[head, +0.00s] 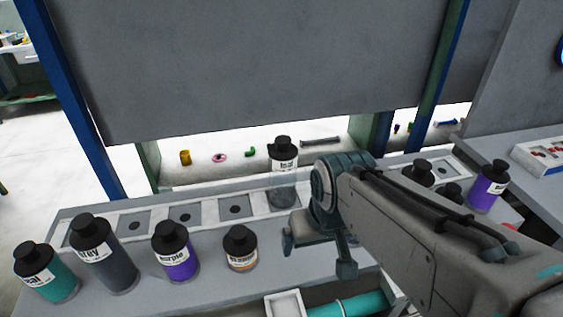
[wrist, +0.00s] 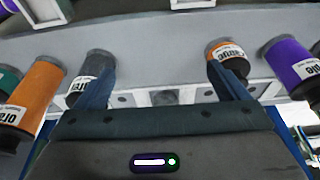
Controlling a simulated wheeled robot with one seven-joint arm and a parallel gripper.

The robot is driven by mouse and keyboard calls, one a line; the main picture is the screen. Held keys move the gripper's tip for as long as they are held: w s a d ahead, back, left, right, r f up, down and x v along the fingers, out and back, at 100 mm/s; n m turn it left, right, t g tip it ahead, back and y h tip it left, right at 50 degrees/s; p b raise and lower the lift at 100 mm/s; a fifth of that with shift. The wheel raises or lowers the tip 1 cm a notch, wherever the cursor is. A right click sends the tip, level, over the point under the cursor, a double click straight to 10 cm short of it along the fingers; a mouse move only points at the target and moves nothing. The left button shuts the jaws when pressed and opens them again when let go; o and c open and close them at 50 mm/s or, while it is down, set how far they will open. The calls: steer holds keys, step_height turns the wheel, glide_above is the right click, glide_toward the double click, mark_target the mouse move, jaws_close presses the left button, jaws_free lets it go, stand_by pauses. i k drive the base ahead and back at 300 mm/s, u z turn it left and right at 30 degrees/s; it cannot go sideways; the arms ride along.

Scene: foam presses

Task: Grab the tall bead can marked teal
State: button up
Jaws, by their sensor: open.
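A can with a teal body and black cap (head: 46,272) stands at the far left of the table in the head view; its label is partly cut off but ends in "eal". Another can (head: 284,187), grey and see-through looking, stands at the back rack; its small label seems to end in "eal" too, but I cannot read it surely. My gripper (head: 318,254) is open, right of and nearer than that can. In the wrist view my gripper (wrist: 160,72) has nothing between its fingers. A teal can (wrist: 8,80) shows partly at that view's left edge.
In the head view, a tall grey can (head: 104,252), a purple can (head: 176,252) and a short orange can (head: 240,250) stand along the front. A pale rack with square recesses (head: 184,213) runs behind. More cans, including a purple one (head: 487,187), stand right of my arm.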

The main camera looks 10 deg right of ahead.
mark_target(283, 154)
steer(key=k, duration=1)
steer(key=u, duration=0.65)
steer(key=i, duration=1.05)
steer(key=z, duration=1)
